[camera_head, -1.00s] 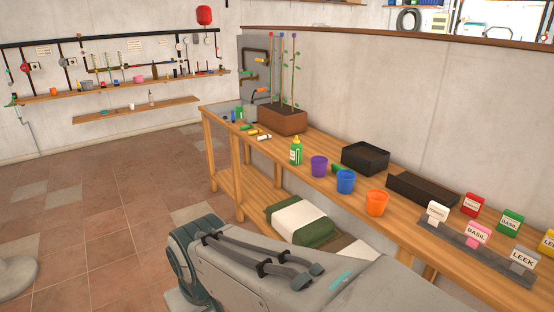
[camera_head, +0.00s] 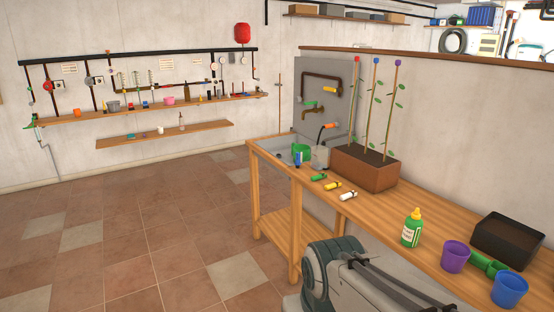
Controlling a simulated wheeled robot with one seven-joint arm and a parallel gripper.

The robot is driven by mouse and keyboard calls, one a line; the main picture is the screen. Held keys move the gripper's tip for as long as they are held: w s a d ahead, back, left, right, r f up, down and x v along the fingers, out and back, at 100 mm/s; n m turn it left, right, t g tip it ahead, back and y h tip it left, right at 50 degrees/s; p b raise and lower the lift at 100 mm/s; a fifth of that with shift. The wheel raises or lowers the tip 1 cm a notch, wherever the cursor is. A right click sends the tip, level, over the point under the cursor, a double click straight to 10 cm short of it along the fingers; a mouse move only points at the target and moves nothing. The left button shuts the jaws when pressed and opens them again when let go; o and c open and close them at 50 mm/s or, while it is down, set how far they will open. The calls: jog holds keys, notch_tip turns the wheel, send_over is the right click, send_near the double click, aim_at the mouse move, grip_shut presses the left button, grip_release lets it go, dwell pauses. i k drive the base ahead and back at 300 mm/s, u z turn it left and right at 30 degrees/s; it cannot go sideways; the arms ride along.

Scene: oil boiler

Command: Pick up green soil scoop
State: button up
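A green object with a rounded handle-like part (camera_head: 488,264), which looks like the soil scoop, lies on the wooden workbench (camera_head: 420,225). It is between and behind the purple pot (camera_head: 455,257) and the blue pot (camera_head: 509,290), which partly hide it. The black tray (camera_head: 507,240) stands just behind it. A smaller green piece (camera_head: 318,177) lies near the sink, beside a yellow one and a white one. My gripper is out of view; only a grey part of my arm shows at the bottom, in front of the bench.
A green bottle with a yellow cap (camera_head: 412,228) stands left of the purple pot. A brown planter (camera_head: 365,168) with several staked plants stands at the bench's back. A sink (camera_head: 280,147) is at the far end. The tiled floor (camera_head: 140,235) on the left is clear.

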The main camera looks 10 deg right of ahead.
aim_at(491, 268)
jog(key=z, duration=0.85)
jog(key=i, duration=0.9)
jog(key=z, duration=1.2)
jog(key=i, duration=0.45)
jog(key=z, duration=0.35)
